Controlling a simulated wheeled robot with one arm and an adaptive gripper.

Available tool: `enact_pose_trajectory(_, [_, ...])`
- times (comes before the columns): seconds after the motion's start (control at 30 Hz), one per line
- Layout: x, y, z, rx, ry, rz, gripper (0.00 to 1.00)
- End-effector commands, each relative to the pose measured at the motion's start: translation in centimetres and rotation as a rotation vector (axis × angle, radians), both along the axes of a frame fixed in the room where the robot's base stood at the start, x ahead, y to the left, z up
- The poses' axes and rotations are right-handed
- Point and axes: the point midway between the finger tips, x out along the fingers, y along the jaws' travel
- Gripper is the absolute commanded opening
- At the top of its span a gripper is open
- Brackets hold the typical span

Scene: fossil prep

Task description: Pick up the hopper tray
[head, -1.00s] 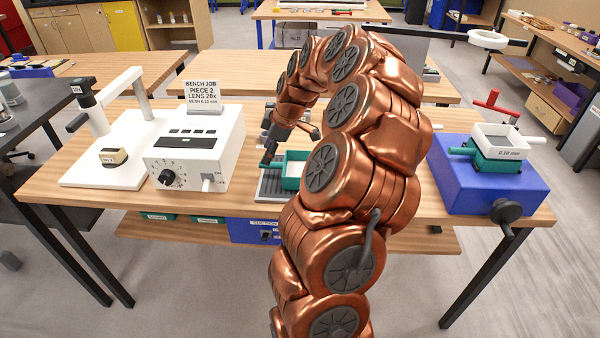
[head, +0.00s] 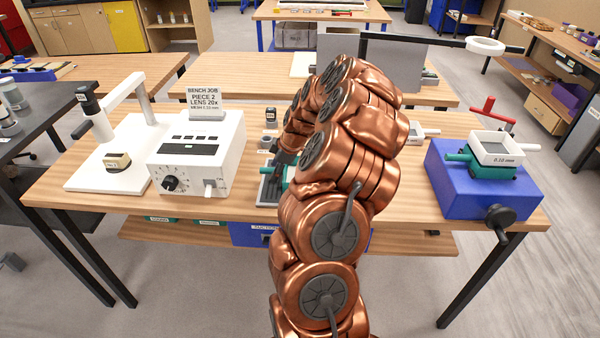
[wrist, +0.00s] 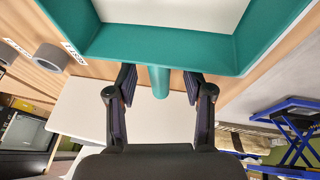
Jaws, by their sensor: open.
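The teal tray, which I take as the hopper tray (wrist: 120,42), has a pale inside and a short round teal handle (wrist: 159,80) on its near wall. It fills the top of the wrist view. My gripper (wrist: 160,90) is open, with one finger on each side of the handle and visible gaps between. Nothing is held. In the head view only a sliver of the tray (head: 291,173) shows on the bench; my arm hides the rest and most of the gripper.
A white control box (head: 200,155) and a white stand (head: 105,165) stand left on the bench. A blue machine (head: 480,190) at right carries a white sieve marked 0.10 mm (head: 497,150). A grey roll-like thing (wrist: 50,57) sits beside the tray.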

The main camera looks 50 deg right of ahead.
Motion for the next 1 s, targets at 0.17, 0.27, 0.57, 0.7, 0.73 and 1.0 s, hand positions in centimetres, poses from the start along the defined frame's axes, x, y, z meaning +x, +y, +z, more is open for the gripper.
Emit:
enact_pose_trajectory(0.17, [0.52,0.06,-1.15,-0.001,0.001,0.000,0.52])
enact_pose_trajectory(0.27, [0.61,0.02,-1.31,-0.001,-0.001,-0.001,0.52])
enact_pose_trajectory(0.57, [0.59,0.03,-1.31,-0.001,-0.001,-0.001,0.35])
enact_pose_trajectory(0.7, [0.59,0.04,-1.32,-0.001,-0.001,0.000,0.20])
enact_pose_trajectory(0.73, [0.59,0.05,-1.31,-0.001,-0.001,0.000,0.17])
enact_pose_trajectory(1.0, [0.59,0.05,-1.31,-0.001,-0.001,0.000,0.00])
